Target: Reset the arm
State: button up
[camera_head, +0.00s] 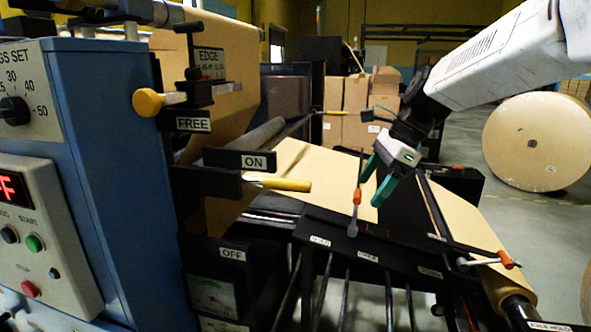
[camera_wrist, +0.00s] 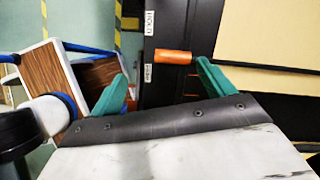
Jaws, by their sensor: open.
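My gripper (camera_head: 371,190) has two teal fingers and hangs at the end of my white arm, above the black panel of the machine. Its fingers are apart with nothing held between them. An orange-handled lever (camera_head: 356,196) stands close to the left of the fingertips in the head view. In the wrist view my gripper (camera_wrist: 160,72) has an orange handle (camera_wrist: 173,57) showing between its fingertips, nearer the right one. I cannot tell whether a finger touches it.
A blue control cabinet (camera_head: 110,130) with levers marked FREE, ON and OFF stands at left. Another orange-tipped lever (camera_head: 507,260) is at lower right. Kraft paper (camera_head: 310,172) lies behind my gripper. A large paper roll (camera_head: 537,142) and cardboard boxes (camera_head: 345,125) stand farther back. Open floor lies at right.

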jog(key=s+d+f+n+h, duration=0.1)
jog(key=s+f+n, duration=0.1)
jog(key=s+n, duration=0.4)
jog(key=s+d+f+n+h, duration=0.2)
jog(key=s+n, duration=0.4)
jog(key=s, duration=0.8)
jog(key=s+d+f+n+h, duration=0.1)
jog(key=s+f+n+h, duration=0.1)
jog(key=s+n, duration=0.4)
jog(key=shift+s+d+f+n, duration=0.15)
jog(key=shift+s+d+n, duration=0.15)
jog(key=shift+s, duration=1.65)
